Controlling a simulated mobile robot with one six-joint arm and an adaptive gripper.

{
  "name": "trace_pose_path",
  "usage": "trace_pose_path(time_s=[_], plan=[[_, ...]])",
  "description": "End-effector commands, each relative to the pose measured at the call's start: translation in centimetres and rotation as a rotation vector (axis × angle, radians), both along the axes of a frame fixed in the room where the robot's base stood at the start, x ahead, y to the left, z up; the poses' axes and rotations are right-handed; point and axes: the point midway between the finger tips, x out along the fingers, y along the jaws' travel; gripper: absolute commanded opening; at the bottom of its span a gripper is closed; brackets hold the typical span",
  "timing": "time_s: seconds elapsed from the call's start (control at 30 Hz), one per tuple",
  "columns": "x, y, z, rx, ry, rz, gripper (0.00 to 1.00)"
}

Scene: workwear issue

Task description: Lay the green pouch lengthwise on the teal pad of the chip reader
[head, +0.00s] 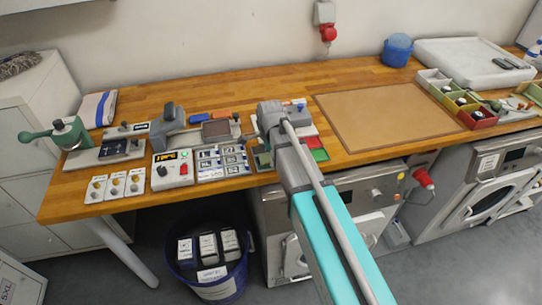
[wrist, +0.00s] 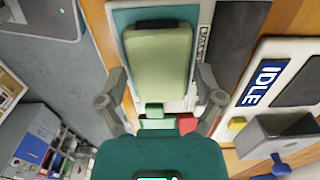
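The green pouch (wrist: 158,62), pale green with a dark strip at its top end, lies on the teal pad (wrist: 122,18) of the chip reader (wrist: 201,48) in the wrist view. Its long side runs along the pad, and teal shows at its left and top. My gripper (wrist: 163,76) is open, with one finger on each side of the pouch's lower half and gaps between. In the head view my gripper (head: 272,112) is over the worktop and hides the pouch and most of the reader.
A device with an IDLE label (wrist: 263,82) and a grey box stand right of the reader in the wrist view. In the head view a brown mat (head: 385,115) lies clear to the right. Several devices crowd the left, including a white control box (head: 173,170).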

Motion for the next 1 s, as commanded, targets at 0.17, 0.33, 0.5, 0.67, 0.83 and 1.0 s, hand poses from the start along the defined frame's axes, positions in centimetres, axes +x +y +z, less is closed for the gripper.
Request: trace_pose_path(time_s=[0.17,0.33,0.5,0.67,0.83,1.0], plan=[[0.0,0.0,0.0,0.000,0.000,0.000,1.00],[0.0,0.0,0.0,0.000,0.000,0.000,1.00],[0.0,0.0,0.1,0.000,0.000,0.000,1.00],[0.0,0.0,0.6,0.000,0.000,0.000,1.00],[0.0,0.0,1.6,0.000,0.000,0.001,1.00],[0.0,0.0,3.0,0.000,0.000,0.001,1.00]])
